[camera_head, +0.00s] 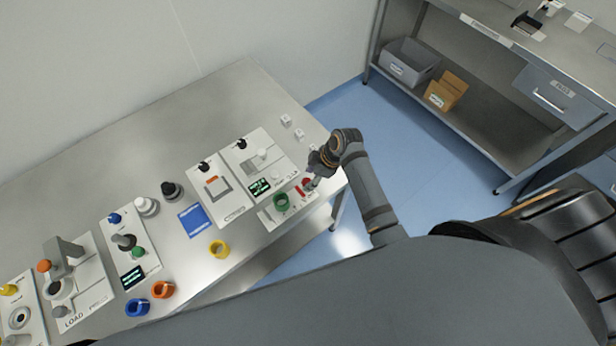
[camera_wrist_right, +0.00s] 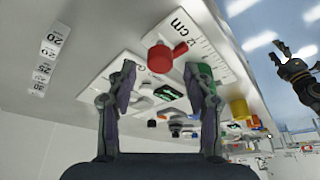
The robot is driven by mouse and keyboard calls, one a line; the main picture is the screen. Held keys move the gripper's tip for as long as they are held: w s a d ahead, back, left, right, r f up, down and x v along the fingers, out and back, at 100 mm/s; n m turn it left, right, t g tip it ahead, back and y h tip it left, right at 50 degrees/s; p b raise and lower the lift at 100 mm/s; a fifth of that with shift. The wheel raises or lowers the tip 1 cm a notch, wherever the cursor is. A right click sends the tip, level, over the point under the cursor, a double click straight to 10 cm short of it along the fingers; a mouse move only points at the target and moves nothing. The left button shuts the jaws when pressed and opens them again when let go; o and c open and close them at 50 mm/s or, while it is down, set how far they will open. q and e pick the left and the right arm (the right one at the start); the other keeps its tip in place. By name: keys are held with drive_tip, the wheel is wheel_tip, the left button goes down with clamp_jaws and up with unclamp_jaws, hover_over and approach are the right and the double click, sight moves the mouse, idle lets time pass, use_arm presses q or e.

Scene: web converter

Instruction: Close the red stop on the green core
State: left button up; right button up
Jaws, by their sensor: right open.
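The red stop (camera_head: 306,184) is a small red knob with a side lever on a white ruler plate at the bench's right end. The green core (camera_head: 281,201) is a green ring on the same plate, just left of the stop. My right gripper (camera_head: 314,177) is over the stop. In the right wrist view the red stop (camera_wrist_right: 161,58) shows between the open, apart fingers (camera_wrist_right: 158,72); its lever points right. The green core (camera_wrist_right: 204,72) is partly hidden behind the right finger. My left gripper (camera_wrist_right: 284,53) appears small at the far right there; its jaws are unclear.
A yellow ring (camera_head: 219,249), a blue pad (camera_head: 196,220), orange and blue rings and several white device panels stand along the bench. Small white labelled blocks (camera_head: 286,120) sit behind my right gripper. A shelf unit (camera_head: 440,110) stands across the blue floor.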

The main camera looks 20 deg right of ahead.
sight(300, 192)
drive_tip(key=shift+x, duration=0.8)
drive_tip(key=shift+f, duration=0.1)
drive_tip(key=c, duration=0.9)
drive_tip(key=shift+o, duration=0.2)
drive_tip(key=shift+a, duration=0.15)
drive_tip(key=a+p, duration=0.1)
drive_tip(key=s+a, duration=0.1)
drive_tip(key=a, duration=0.1)
drive_tip(key=shift+s+p, duration=0.1)
drive_tip(key=shift+p, duration=0.25)
drive_tip(key=shift+a, duration=0.4)
drive_tip(key=shift+d, duration=0.15)
drive_tip(key=o, duration=0.6)
drive_tip(key=shift+d, duration=0.2)
drive_tip(key=shift+o, duration=1.3)
drive_tip(key=shift+d, duration=0.15)
use_arm(q)
drive_tip(key=shift+s+a+r, duration=0.55)
drive_tip(key=shift+s+r, duration=0.15)
drive_tip(key=shift+r, duration=0.1)
use_arm(e)
drive_tip(key=v, duration=1.2)
